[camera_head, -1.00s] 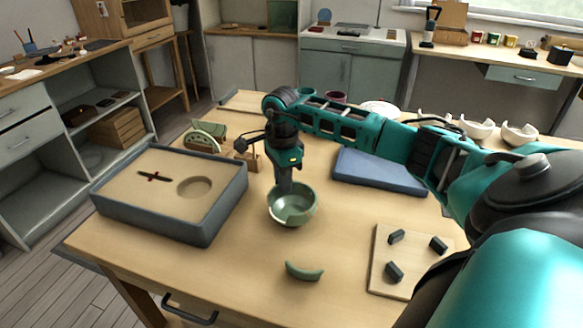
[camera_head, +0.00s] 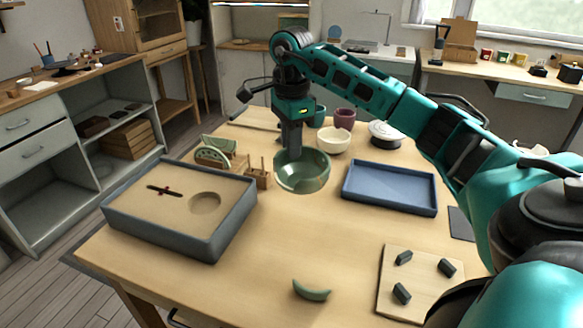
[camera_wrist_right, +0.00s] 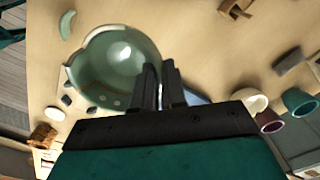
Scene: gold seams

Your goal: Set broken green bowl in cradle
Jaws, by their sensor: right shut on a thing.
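The broken green bowl (camera_head: 303,174) is held upright, apparently above the middle of the table; its rim has a gap. In the wrist view the bowl (camera_wrist_right: 115,62) fills the upper left. My right gripper (camera_head: 291,150) is shut on the bowl's rim at the far left side, and its fingers (camera_wrist_right: 160,92) show in the wrist view. A light board with three dark blocks (camera_head: 424,305), which looks like the cradle, lies at the front right, apart from the bowl. A green shard (camera_head: 311,290) lies at the front. My left gripper is not in view.
A grey sand-filled box (camera_head: 160,240) with a round hollow stands at the left. A blue tray (camera_head: 390,206) lies at the right. A cream bowl (camera_head: 333,141), a maroon cup (camera_head: 345,118) and a wooden stand (camera_head: 258,179) are behind.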

